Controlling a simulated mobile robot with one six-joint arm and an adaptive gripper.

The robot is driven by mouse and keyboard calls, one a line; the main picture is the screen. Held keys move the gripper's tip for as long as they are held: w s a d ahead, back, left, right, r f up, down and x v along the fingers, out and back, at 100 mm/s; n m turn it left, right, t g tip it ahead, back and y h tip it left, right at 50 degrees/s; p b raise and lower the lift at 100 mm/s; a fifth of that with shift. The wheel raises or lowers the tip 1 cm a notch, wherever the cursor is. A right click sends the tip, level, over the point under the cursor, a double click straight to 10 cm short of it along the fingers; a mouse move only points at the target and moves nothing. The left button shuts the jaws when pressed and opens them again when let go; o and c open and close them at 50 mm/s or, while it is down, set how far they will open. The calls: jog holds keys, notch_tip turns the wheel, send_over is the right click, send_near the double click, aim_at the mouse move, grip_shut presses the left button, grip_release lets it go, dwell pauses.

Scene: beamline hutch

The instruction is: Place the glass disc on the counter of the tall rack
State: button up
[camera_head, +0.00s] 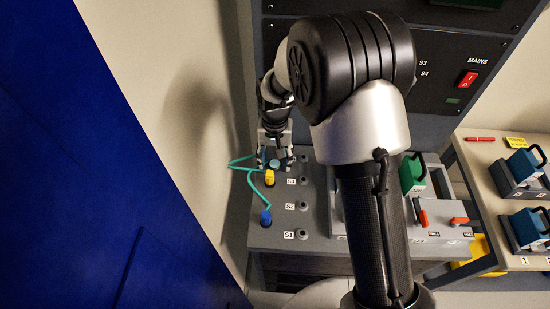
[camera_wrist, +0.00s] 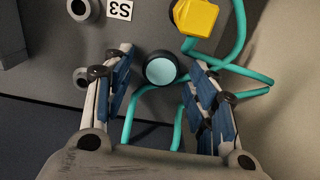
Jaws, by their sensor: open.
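A round pale-teal disc with a dark rim, which looks like the glass disc, shows in the wrist view (camera_wrist: 160,71) and small in the head view (camera_head: 275,163). It is at the grey counter (camera_head: 320,238) of the tall rack (camera_head: 440,75). I cannot tell whether it rests on the counter or sits in a holder. My gripper (camera_head: 275,158) is open and points down, with one finger on each side of the disc and gaps between in the wrist view (camera_wrist: 162,60). My arm hides part of the counter and rack.
A teal cable (camera_head: 252,190) with a yellow plug (camera_head: 269,178) and a blue plug (camera_head: 265,217) runs close beside my gripper. Several sockets line the counter. A side table (camera_head: 487,165) with blue-handled blocks stands right. A blue panel (camera_head: 90,160) and pale wall are left.

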aim_at(275, 162)
jog(key=shift+r, duration=0.1)
notch_tip(275, 162, up, 12)
jog(key=p, duration=0.3)
jog(key=shift+r+p, duration=0.2)
jog(key=shift+p, duration=0.15)
jog(key=s+d+r+t, duration=0.3)
jog(key=s+d+r, duration=1)
jog(key=s+r, duration=0.4)
jog(key=s+d+f+t, duration=0.1)
jog(key=s+d, duration=0.2)
jog(key=s, duration=0.6)
jog(key=shift+s+n+t, duration=0.15)
jog(key=shift+n+t, duration=0.15)
